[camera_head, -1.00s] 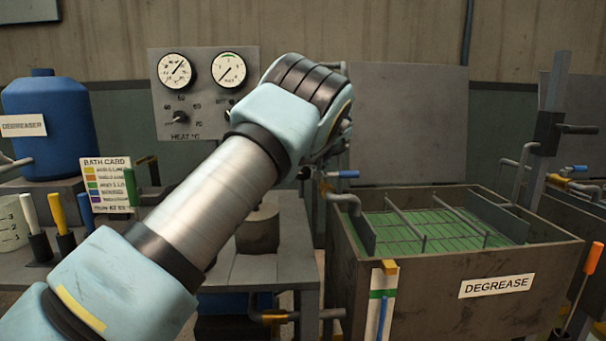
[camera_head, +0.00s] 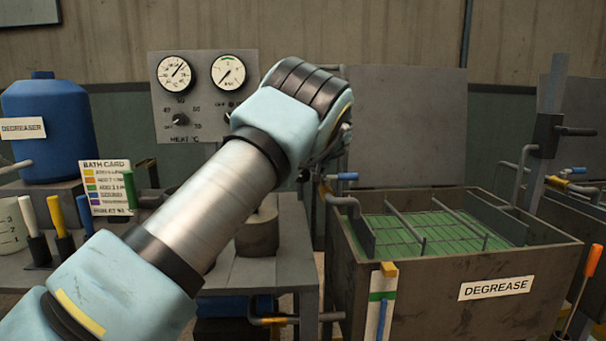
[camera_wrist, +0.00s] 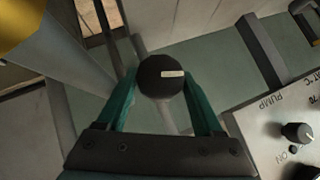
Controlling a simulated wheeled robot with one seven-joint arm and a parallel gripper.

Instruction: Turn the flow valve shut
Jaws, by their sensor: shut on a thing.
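In the wrist view, a round black knob with a white mark on its face (camera_wrist: 160,85) sits at the end of a grey stem. I take it to be the flow valve. The two teal fingers of my gripper (camera_wrist: 161,78) stand on either side of it and are shut on it. The white mark lies nearly level in the picture, right of the knob's centre. In the head view my own wrist hides the fingers and the knob.
A gauge panel (camera_head: 159,112) stands behind my wrist, with two dials and a heat knob (camera_head: 181,120). A pump switch knob (camera_wrist: 297,132) shows in the wrist view. The DEGREASE tank (camera_head: 450,300) with a blue-handled tap (camera_head: 347,176) is on the right. A blue degreaser drum (camera_head: 48,105) is left.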

